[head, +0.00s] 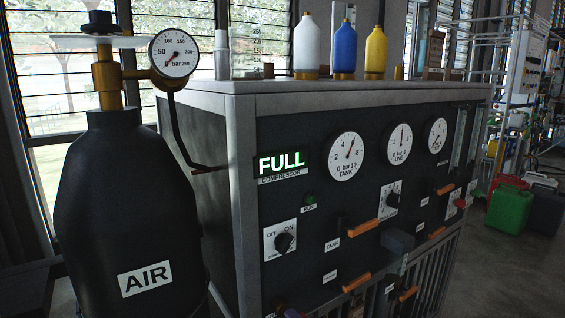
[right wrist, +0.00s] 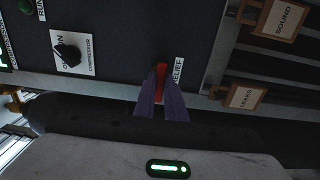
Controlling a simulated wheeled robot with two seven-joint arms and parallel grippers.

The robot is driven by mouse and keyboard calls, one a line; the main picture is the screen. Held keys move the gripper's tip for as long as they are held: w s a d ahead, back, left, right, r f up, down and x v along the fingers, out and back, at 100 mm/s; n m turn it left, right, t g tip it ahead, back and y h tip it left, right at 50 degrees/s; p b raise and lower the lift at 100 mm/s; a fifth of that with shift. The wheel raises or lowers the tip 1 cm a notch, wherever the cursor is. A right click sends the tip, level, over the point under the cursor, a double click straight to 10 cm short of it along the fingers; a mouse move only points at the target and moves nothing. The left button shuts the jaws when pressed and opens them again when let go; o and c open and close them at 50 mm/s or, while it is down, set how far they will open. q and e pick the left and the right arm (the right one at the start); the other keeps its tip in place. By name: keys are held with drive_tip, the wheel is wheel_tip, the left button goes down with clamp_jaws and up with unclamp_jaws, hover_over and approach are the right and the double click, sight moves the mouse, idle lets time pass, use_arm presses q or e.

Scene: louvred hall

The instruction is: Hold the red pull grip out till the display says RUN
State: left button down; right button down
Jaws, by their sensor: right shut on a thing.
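The display (head: 282,163) on the dark panel reads FULL in green, above a COMPRESSOR label. The red pull grip (right wrist: 161,70) shows in the right wrist view beside a RELIEF label (right wrist: 178,70). My right gripper (right wrist: 161,80) has its purple fingers shut on the red pull grip, at the panel face. The fingers hide part of the grip. How far the grip stands out from the panel I cannot tell. The tank gauge (head: 345,157) has its needle pointing up and right. My left gripper is in neither view.
A black AIR cylinder (head: 130,200) with a gauge (head: 174,53) stands left of the cabinet. An OFF/ON knob (head: 284,243) and orange-handled levers (head: 365,227) stick out of the panel. Bottles (head: 344,50) stand on top. Green and dark cans (head: 511,208) stand on the floor at right.

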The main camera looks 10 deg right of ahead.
drive_tip(key=c, duration=1.9)
unclamp_jaws()
drive_tip(key=shift+s+a+f, duration=0.1)
drive_tip(key=shift+a, duration=0.05)
drive_tip(key=shift+o, duration=0.8)
drive_tip(key=b+v, duration=0.1)
drive_tip(key=v, duration=0.6)
drive_tip(key=b+v, duration=0.3)
drive_tip(key=v, duration=0.7)
drive_tip(key=shift+s, duration=0.1)
